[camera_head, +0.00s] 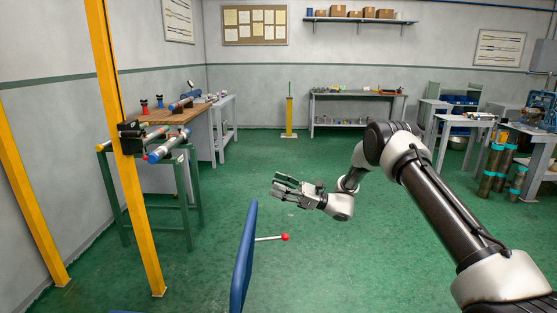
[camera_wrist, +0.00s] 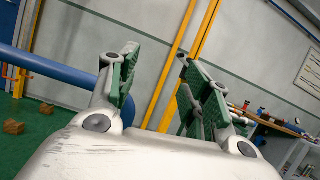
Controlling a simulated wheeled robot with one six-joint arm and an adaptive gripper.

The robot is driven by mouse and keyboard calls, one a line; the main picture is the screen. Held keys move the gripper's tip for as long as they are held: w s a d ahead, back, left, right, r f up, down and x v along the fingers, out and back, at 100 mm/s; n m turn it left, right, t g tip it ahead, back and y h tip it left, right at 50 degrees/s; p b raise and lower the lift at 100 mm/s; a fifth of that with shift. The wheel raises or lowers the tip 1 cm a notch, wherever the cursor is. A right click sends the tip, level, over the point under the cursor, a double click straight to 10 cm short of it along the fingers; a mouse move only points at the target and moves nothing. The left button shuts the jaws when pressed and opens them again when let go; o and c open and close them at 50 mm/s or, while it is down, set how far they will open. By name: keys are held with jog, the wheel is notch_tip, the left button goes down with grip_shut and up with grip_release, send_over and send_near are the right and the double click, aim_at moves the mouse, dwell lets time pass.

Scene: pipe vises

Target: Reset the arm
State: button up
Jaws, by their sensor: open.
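My gripper (camera_head: 286,189) is held out over the open green floor in the head view, pointing left. In the wrist view its two green-padded fingers (camera_wrist: 157,92) stand apart with nothing between them. My arm is bent, reaching in from the lower right of the head view. No object is held, and the fingers touch nothing that I can see.
A blue bar (camera_head: 243,262) and a red-knobbed lever (camera_head: 284,237) stand in front, below my gripper. Yellow posts (camera_head: 128,170) and a workbench with pipes (camera_head: 158,117) are at left. A back table (camera_head: 357,94) and pipe stubs (camera_head: 492,170) lie beyond. The middle floor is clear.

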jog(key=s+d+r+n+g+h, duration=0.2)
jog(key=s+d+r+n+h, duration=0.3)
jog(key=s+r, duration=0.4)
jog(key=s+d+r+n+g+h, duration=0.2)
jog(key=s+d+r+n+h, duration=0.3)
jog(key=s, duration=0.5)
jog(key=s+d+r+n+t+h, duration=0.1)
jog(key=s+d+n+t+h, duration=0.2)
jog(key=s+d, duration=0.9)
jog(key=s+d+r+n+t+h, duration=0.2)
jog(key=s+d+n+t+h, duration=0.2)
jog(key=s+d+h, duration=0.5)
jog(key=s+d, duration=0.2)
jog(key=d, duration=0.2)
jog(key=shift+s+d+r, duration=0.3)
jog(key=shift+s+d, duration=0.05)
jog(key=shift+d, duration=0.05)
